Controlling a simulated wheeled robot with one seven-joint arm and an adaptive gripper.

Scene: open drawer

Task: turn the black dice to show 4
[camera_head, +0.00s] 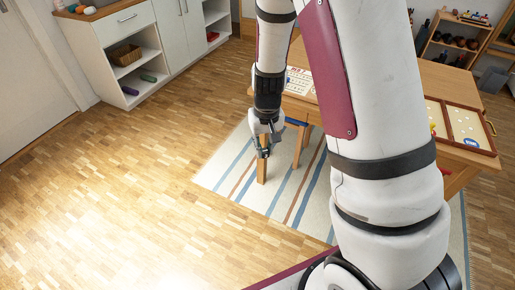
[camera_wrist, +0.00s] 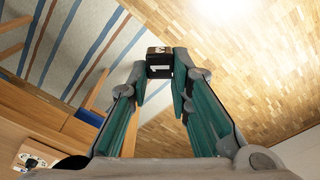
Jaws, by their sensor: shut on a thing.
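In the wrist view, my gripper (camera_wrist: 160,75) is shut on the black dice (camera_wrist: 160,58), holding it between its two fingertips. The dice's face toward the wrist camera has a white mark that looks like a 1. A narrow strip of another face above it carries a white mark like a sideways 3; the other faces are hidden. In the head view, my gripper (camera_head: 264,142) points down beside the wooden table (camera_head: 452,92), over the edge of the rug. The dice is too small to make out clearly there.
A striped rug (camera_head: 228,178) lies under the table. A white cabinet (camera_head: 118,50) stands at the back left. The parquet floor (camera_head: 120,190) at left is clear. My arm hides part of the table.

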